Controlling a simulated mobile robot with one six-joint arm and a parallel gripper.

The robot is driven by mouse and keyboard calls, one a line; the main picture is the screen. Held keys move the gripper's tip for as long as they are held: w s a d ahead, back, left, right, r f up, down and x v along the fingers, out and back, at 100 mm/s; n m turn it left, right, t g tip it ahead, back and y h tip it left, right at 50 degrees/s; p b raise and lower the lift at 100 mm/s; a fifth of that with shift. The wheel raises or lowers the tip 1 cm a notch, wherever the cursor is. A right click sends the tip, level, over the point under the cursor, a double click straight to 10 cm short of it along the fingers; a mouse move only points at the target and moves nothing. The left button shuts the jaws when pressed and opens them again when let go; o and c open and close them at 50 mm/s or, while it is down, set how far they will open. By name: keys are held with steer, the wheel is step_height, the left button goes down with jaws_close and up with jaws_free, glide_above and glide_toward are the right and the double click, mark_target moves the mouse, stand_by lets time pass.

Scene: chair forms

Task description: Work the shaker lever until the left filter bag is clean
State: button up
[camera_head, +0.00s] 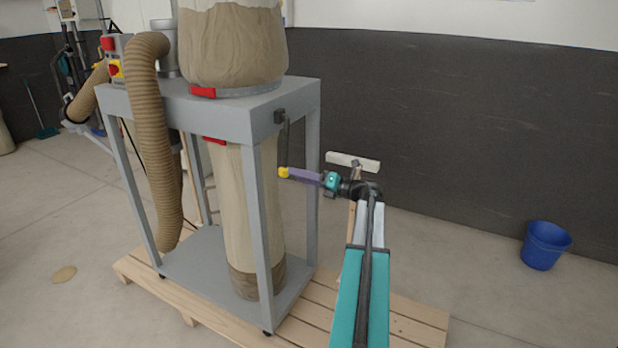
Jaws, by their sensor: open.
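A single upper filter bag (232,45) stands on the grey machine frame, cut off by the top edge. It is pale above an uneven line and dusty brown below. No second upper bag shows, so I cannot tell whether this is the left one.
A long bag (240,200) with a brown bottom hangs inside the frame (262,105). A ribbed tan hose (150,130) is at left. The machine stands on a wooden pallet (400,318). A whitish block (352,162) on a stand is behind my wrist. A blue bucket (545,246) stands at right; floor between is clear.

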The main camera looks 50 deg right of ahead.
mark_target(284, 172)
steer(key=shift+b+x, duration=0.5)
steer(key=shift+x, duration=2.85)
steer(key=c, duration=0.7)
steer(key=o, duration=0.4)
steer(key=shift+a, duration=0.15)
